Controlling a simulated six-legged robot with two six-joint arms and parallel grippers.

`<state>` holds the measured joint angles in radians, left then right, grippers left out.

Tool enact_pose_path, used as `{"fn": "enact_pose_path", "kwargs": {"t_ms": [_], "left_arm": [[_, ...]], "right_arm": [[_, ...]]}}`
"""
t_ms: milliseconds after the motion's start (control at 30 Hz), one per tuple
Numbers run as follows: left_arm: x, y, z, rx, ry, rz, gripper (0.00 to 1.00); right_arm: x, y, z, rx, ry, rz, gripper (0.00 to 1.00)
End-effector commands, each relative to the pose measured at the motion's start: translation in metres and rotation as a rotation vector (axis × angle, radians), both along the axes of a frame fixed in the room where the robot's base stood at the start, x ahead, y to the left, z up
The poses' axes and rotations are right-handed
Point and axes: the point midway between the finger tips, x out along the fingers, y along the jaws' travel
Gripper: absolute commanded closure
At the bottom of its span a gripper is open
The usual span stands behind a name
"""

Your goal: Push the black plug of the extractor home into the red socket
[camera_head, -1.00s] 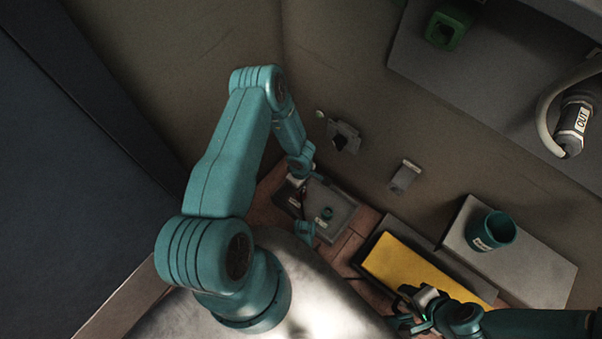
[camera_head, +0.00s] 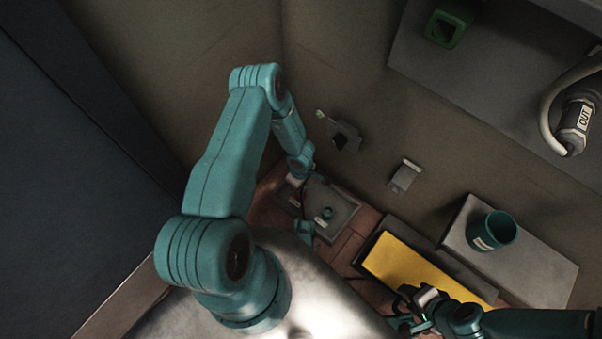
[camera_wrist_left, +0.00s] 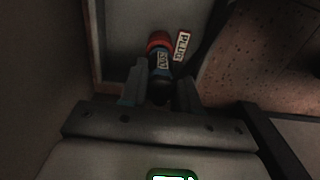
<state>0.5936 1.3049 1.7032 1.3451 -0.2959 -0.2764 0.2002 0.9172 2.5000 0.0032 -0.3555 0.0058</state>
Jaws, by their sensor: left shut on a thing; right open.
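In the left wrist view the black plug (camera_wrist_left: 160,88), with a blue band and a pale label, sits between the fingers of my left gripper (camera_wrist_left: 163,84), which is shut on it. The red socket (camera_wrist_left: 158,41) is straight ahead, against the plug's far end; I cannot tell how deep the plug sits. In the head view my left gripper (camera_head: 297,187) is small and dim over the left part of a grey tray (camera_head: 350,208), and plug and socket are too small to make out there. My right gripper (camera_head: 413,308) is open and empty near the yellow pad's front edge.
A white label (camera_wrist_left: 182,45) stands right of the socket. A yellow pad (camera_head: 415,268) lies in a dark tray. A teal cup (camera_head: 491,231) stands on a grey block (camera_head: 545,265). A green block (camera_head: 447,27) and a hose-fitted cylinder (camera_head: 575,128) are on the upper shelf.

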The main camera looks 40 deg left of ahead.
Motion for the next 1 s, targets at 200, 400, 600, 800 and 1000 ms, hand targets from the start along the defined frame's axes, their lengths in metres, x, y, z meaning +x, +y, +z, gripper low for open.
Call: {"fn": "enact_pose_path", "kwargs": {"t_ms": [200,400,600,800,1000], "left_arm": [[0.0,0.0,-0.001,0.0,0.0,0.0,1.0],[0.0,0.0,-0.005,0.0,0.0,0.0,1.0],[0.0,0.0,-0.009,0.0,0.0,0.0,1.0],[0.0,0.0,-0.013,0.0,0.0,0.0,1.0],[0.0,0.0,-0.013,0.0,0.0,0.0,0.39]], "right_arm": [[0.0,0.0,-0.002,0.0,0.0,0.0,0.58],[0.0,0.0,-0.006,0.0,0.0,0.0,0.58],[0.0,0.0,-0.01,0.0,0.0,0.0,0.58],[0.0,0.0,-0.013,0.0,0.0,0.0,0.58],[0.0,0.0,-0.013,0.0,0.0,0.0,0.58]]}}
